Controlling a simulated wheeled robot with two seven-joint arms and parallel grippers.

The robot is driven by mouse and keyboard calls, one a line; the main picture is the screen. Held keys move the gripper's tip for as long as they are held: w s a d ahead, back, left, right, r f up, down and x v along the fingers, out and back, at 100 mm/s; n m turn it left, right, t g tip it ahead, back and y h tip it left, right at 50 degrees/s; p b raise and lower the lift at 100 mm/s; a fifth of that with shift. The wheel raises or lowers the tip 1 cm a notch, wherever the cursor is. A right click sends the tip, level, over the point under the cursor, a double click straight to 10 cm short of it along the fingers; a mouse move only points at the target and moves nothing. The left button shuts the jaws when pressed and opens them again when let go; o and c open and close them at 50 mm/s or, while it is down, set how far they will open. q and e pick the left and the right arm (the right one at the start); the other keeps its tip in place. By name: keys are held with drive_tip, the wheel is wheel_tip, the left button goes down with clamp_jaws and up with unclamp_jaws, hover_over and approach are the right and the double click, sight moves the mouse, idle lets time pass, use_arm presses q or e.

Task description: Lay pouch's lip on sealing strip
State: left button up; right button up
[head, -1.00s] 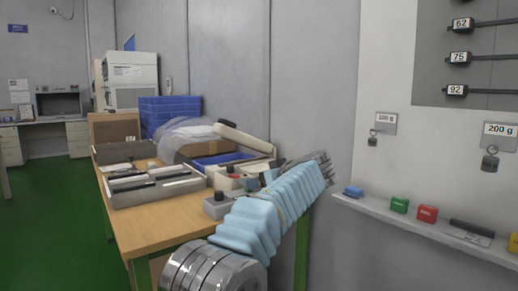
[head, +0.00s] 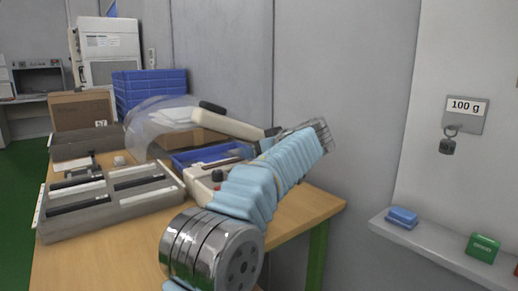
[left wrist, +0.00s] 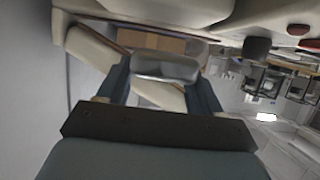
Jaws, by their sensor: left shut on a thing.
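The cream sealer (head: 234,124), with a raised arm and black handle, stands on the wooden table (head: 290,222), partly hidden behind my blue-sleeved left arm. The sealer's pale parts also fill much of the left wrist view (left wrist: 90,47). In the head view this gripper is hidden behind the arm. The sealing strip cannot be made out, so I cannot tell whether the pouch touches it. My right gripper is in no view.
A grey tray with several compartments (head: 108,207) lies at the table's left. A wall shelf (head: 425,240) holds small coloured blocks. The table's front right corner is bare.

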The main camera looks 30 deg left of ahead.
use_arm(q)
drive_tip(key=shift+w+a+f+b, duration=0.1)
drive_tip(key=shift+a+f+b, duration=0.2)
drive_tip(key=shift+f, duration=0.3)
drive_tip(key=shift+w+a+f+b, duration=0.1)
drive_tip(key=shift+a+f+b, duration=0.15)
drive_tip(key=shift+f, duration=0.35)
drive_tip(key=shift+x, duration=0.9)
drive_tip(key=shift+s+d+r, duration=0.1)
drive_tip(key=shift+r, duration=0.05)
drive_tip(key=shift+f+b, duration=0.25)
drive_tip(key=shift+b, duration=0.4)
drive_tip(key=o, duration=1.1)
drive_tip(key=shift+r+v, duration=0.25)
drive_tip(key=shift+v, duration=1.2)
drive_tip(key=shift+r+v, duration=0.2)
drive_tip(key=shift+v, duration=1.25)
